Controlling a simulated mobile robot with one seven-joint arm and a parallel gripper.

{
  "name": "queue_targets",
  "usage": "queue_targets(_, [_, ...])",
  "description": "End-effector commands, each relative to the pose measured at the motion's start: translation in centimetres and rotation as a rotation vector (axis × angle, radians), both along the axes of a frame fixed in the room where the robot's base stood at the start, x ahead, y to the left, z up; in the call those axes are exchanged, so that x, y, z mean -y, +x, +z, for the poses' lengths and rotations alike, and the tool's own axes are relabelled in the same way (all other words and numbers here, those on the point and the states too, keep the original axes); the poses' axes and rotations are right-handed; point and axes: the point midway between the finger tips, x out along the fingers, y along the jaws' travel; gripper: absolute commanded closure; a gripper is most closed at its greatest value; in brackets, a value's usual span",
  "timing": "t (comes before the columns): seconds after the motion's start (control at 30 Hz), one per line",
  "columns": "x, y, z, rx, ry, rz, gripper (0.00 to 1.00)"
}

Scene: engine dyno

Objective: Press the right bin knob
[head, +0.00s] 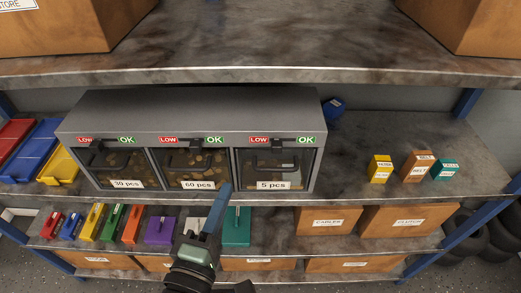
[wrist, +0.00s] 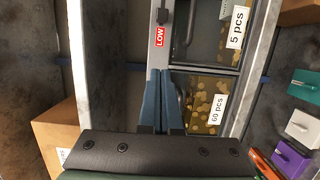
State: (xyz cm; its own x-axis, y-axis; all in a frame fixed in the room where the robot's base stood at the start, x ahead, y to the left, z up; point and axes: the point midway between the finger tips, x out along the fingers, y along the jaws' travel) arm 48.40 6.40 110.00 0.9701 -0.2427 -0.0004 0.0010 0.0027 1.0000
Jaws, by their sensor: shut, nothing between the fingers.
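The grey three-bin cabinet (head: 200,108) stands on the middle shelf. Its right bin (head: 272,168), labelled 5 pcs, has a dark knob (head: 283,142) between a red LOW label and a green OK label. In the wrist view, which is turned sideways, a dark knob (wrist: 163,16) shows beside a LOW label near the top. My gripper (head: 224,188) has its blue fingers together and empty, in front of the cabinet near the middle and right bins. In the wrist view its fingertips (wrist: 160,71) appear just below the LOW label, apart from the knob in the picture.
The upper shelf (head: 290,75) overhangs the cabinet. Small yellow (head: 380,168), orange (head: 417,166) and teal (head: 446,169) boxes stand to the right, with bare shelf between. Colored bins are at left. The lower shelf holds colored holders and cardboard boxes (head: 328,219).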

Motion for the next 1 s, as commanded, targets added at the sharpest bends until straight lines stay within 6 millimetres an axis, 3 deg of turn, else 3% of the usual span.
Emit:
queue_targets(0.17, [0.0, 0.1, 0.0, 0.000, 0.002, 0.000, 1.00])
queue_targets(0.33, [0.4, 1.5, 0.2, 0.001, 0.002, -0.001, 1.00])
queue_targets(0.77, [2.5, 9.8, 0.3, 0.002, 0.004, -0.002, 1.00])
queue_targets(1.0, [5.7, 9.8, 0.2, 0.000, 0.003, -0.002, 1.00])
